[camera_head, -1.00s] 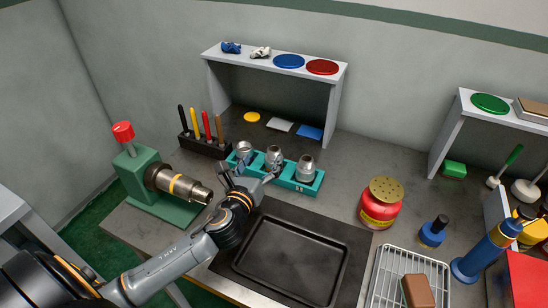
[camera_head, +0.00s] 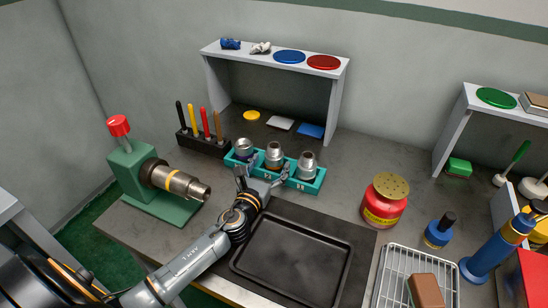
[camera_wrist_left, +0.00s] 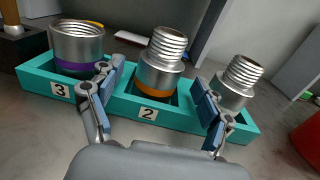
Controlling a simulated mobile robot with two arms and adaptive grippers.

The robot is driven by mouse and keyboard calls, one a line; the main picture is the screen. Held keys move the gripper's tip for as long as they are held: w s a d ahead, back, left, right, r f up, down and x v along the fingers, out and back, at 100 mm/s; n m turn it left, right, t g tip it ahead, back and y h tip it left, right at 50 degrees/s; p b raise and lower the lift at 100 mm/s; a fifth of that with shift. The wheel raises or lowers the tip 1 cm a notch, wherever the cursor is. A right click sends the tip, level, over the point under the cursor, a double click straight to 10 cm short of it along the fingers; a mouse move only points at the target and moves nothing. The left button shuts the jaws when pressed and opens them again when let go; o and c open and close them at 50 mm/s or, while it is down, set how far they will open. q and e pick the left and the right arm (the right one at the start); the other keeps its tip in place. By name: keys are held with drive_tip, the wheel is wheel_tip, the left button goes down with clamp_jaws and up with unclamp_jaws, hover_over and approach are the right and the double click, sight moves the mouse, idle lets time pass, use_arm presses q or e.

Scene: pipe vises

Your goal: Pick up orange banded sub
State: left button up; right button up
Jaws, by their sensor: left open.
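The orange banded sub (camera_wrist_left: 160,65) is a silver threaded fitting with an orange band near its base. It stands upright in the middle slot, marked 2, of the teal rack (camera_wrist_left: 125,105). It also shows in the head view (camera_head: 274,155). My left gripper (camera_wrist_left: 155,95) is open, with one finger to each side of this sub, in front of the rack; I cannot tell whether the fingers touch it. In the head view my left gripper (camera_head: 262,176) is at the rack's front. A purple banded sub (camera_wrist_left: 76,48) stands in slot 3, and another threaded sub (camera_wrist_left: 238,82) stands in the right slot.
A green vise (camera_head: 135,170) holding a yellow-banded pipe (camera_head: 176,182) stands left. A black tray (camera_head: 292,258) lies in front of the rack. A red can (camera_head: 384,200) stands right, and a tool holder (camera_head: 203,143) stands behind left. A shelf (camera_head: 275,62) rises behind.

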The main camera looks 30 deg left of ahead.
sight(274, 156)
use_arm(q)
drive_tip(key=w, duration=0.4)
drive_tip(key=shift+a, duration=0.2)
drive_tip(key=shift+s, duration=0.1)
drive_tip(key=shift+r, duration=0.1)
drive_tip(key=c, duration=1.5)
